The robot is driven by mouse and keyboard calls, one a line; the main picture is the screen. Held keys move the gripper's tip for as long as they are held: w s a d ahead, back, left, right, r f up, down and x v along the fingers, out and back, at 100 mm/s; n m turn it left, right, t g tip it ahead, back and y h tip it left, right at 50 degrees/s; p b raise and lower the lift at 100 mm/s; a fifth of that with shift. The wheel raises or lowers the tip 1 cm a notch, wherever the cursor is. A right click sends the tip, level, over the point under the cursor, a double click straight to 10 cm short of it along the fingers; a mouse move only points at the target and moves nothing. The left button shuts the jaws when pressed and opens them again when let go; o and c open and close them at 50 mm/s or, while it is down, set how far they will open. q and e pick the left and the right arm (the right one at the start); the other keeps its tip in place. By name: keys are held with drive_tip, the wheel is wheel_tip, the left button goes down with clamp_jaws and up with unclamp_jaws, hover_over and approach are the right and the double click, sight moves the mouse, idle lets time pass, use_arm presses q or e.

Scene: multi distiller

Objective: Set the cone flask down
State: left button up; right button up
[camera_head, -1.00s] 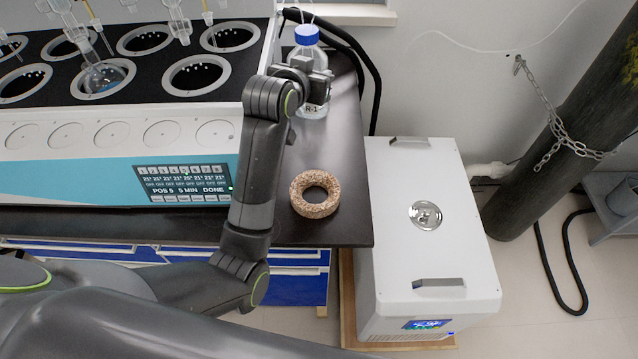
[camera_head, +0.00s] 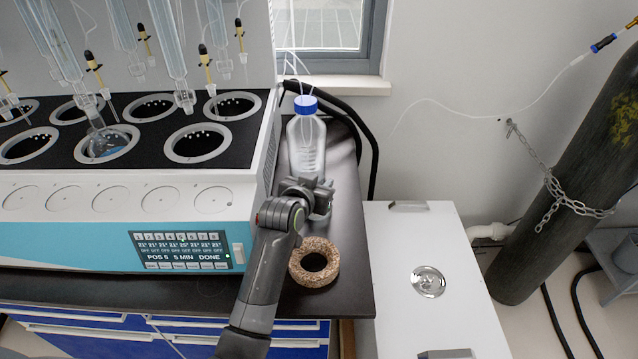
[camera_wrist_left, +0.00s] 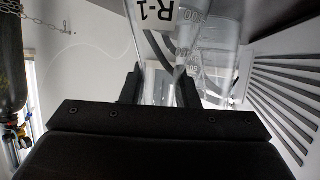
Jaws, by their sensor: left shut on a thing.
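My left gripper (camera_head: 318,188) is shut on the clear cone flask, in front of the blue-capped bottle and just behind the cork ring in the head view. The flask is mostly hidden there by my gripper and blends with the bottle. The cork ring (camera_head: 294,262) lies flat and empty on the dark bench (camera_head: 350,290). I cannot tell the flask's exact height above the bench. My right gripper is out of view.
The multi distiller (camera_head: 150,200) stands close on the left. A white cabinet (camera_head: 425,250) is below the bench's right edge. Bare bench lies right of the ring.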

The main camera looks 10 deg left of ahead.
use_arm(q)
drive_tip(key=o, duration=1.1)
drive_tip(key=shift+s+r, duration=0.1)
drive_tip(key=shift+v, duration=3.7)
